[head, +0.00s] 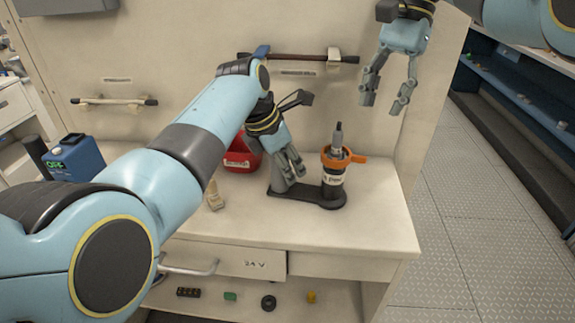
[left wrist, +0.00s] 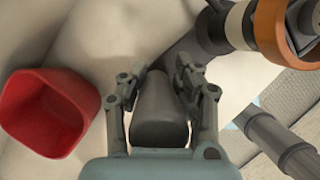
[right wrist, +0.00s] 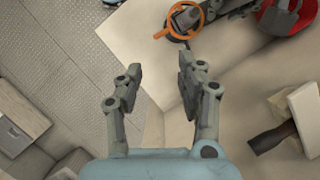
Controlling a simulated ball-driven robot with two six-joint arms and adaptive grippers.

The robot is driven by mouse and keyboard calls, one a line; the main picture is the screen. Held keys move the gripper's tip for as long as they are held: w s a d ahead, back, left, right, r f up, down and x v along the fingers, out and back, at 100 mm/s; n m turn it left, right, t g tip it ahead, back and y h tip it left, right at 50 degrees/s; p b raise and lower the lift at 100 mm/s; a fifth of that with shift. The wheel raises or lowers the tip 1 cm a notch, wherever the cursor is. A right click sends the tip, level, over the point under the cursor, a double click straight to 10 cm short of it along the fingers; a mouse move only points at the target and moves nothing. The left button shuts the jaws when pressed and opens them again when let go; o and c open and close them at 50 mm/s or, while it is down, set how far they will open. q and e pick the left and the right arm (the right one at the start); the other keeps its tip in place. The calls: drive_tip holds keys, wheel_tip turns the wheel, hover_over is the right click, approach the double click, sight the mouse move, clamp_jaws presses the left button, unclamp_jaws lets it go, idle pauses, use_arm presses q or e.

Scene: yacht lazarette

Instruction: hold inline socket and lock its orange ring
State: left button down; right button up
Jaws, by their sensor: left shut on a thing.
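The inline socket (head: 333,188) is a dark upright cylinder with a white label, standing on the bench on a dark flat base (head: 318,202). The orange ring (head: 357,158) sits around its top, with a tab pointing right; a grey plug stands up through it. The ring also shows in the left wrist view (left wrist: 268,32) and the right wrist view (right wrist: 200,20). My left gripper (head: 292,178) is shut on a dark grey grip post (left wrist: 159,110) at the base's left end. My right gripper (head: 384,103) is open and empty, above and right of the socket.
A red container (head: 241,155) stands behind the left gripper. A blue box (head: 74,157) is at the far left, and a small beige item (head: 215,196) lies near the bench front. The bench top (head: 380,215) is clear right of the socket.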

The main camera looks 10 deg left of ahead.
drive_tip(key=shift+c, duration=0.3)
drive_tip(key=c, duration=0.4)
drive_tip(key=shift+f, duration=0.35)
drive_tip(key=shift+c, duration=1.4)
drive_tip(key=f+y, duration=0.1)
drive_tip(key=f, duration=0.1)
drive_tip(key=f+n+y, duration=0.1)
drive_tip(key=y, duration=0.1)
drive_tip(key=a+f+y, duration=0.1)
drive_tip(key=f, duration=0.1)
drive_tip(key=shift+s+f+t+y, duration=0.15)
drive_tip(key=shift+f+t+y, duration=0.15)
drive_tip(key=shift+t+y, duration=0.1)
clamp_jaws()
drive_tip(key=s+d+f+t+y, duration=0.2)
drive_tip(key=d+f+t+y, duration=0.2)
drive_tip(key=d+t+y, duration=0.4)
drive_tip(key=d+t, duration=0.2)
drive_tip(key=t, duration=0.1)
drive_tip(key=shift+d+f+n+y, duration=0.3)
drive_tip(key=shift+d+n+y, duration=0.1)
drive_tip(key=shift+s, duration=0.1)
